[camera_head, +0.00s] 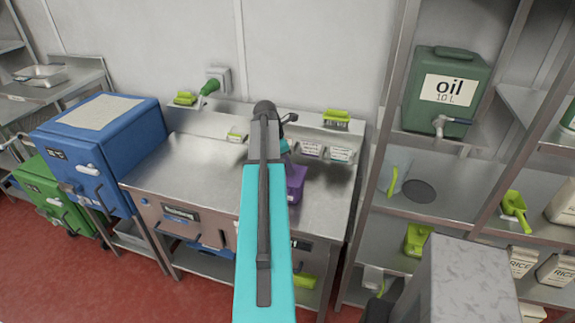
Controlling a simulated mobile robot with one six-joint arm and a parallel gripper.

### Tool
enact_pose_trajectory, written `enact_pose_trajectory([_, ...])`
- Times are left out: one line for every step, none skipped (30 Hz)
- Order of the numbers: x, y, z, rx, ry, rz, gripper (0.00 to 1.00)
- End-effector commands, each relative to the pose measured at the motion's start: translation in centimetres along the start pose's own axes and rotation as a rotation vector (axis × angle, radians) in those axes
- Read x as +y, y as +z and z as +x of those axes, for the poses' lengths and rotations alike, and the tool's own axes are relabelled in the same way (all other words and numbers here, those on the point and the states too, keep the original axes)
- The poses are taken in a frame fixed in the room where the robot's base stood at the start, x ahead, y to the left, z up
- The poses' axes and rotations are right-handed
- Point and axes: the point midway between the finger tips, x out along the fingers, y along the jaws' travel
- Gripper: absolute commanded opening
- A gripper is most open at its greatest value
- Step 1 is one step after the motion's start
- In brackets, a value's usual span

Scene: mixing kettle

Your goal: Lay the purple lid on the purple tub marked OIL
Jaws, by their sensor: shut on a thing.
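A purple tub (296,182) stands on the steel worktop, just right of my arm. Its left side is hidden behind the arm, and I cannot read any marking on it. I cannot make out the purple lid as a separate thing. My cyan and dark grey arm reaches from the bottom middle up over the worktop. My gripper's fingers are hidden behind the arm, beside the tub, so their grip does not show.
The steel worktop (205,165) has clear room left of the arm. White labelled containers (341,154) stand at its back right. A blue box (100,140) is at left. Shelving at right holds a green oil canister (442,114) and a yellow-green scoop (515,207).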

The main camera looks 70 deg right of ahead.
Motion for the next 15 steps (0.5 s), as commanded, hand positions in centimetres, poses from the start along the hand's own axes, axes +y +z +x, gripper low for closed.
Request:
enact_pose_trajectory([-0.01,-0.01,0.07,0.0,0.0,0.0,0.04])
enact_pose_trajectory([0.0,-0.03,0.11,0.0,0.0,0.0,0.04])
enact_pose_trajectory([-0.01,-0.04,0.16,0.0,0.0,0.0,0.04])
enact_pose_trajectory([0.0,-0.04,0.16,0.0,0.0,0.0,0.04])
enact_pose_trajectory([0.0,-0.03,0.16,0.0,0.0,0.0,0.04])
enact_pose_trajectory([0.0,-0.03,0.15,0.0,0.0,0.0,0.04])
enact_pose_trajectory([0.0,-0.03,0.15,0.0,0.0,0.0,0.04])
enact_pose_trajectory([0.0,-0.03,0.15,0.0,0.0,0.0,0.04])
enact_pose_trajectory([0.0,-0.03,0.14,0.0,0.0,0.0,0.32])
enact_pose_trajectory([0.0,-0.03,0.14,0.0,0.0,0.0,0.37])
enact_pose_trajectory([0.0,-0.03,0.14,0.0,0.0,0.0,0.42])
enact_pose_trajectory([0.0,-0.03,0.14,0.0,0.0,0.0,0.47])
enact_pose_trajectory([0.0,-0.03,0.14,0.0,0.0,0.0,0.47])
enact_pose_trajectory([-0.01,-0.02,0.14,0.0,0.0,0.0,0.47])
enact_pose_trajectory([-0.01,-0.02,0.14,0.0,0.0,0.0,0.47])
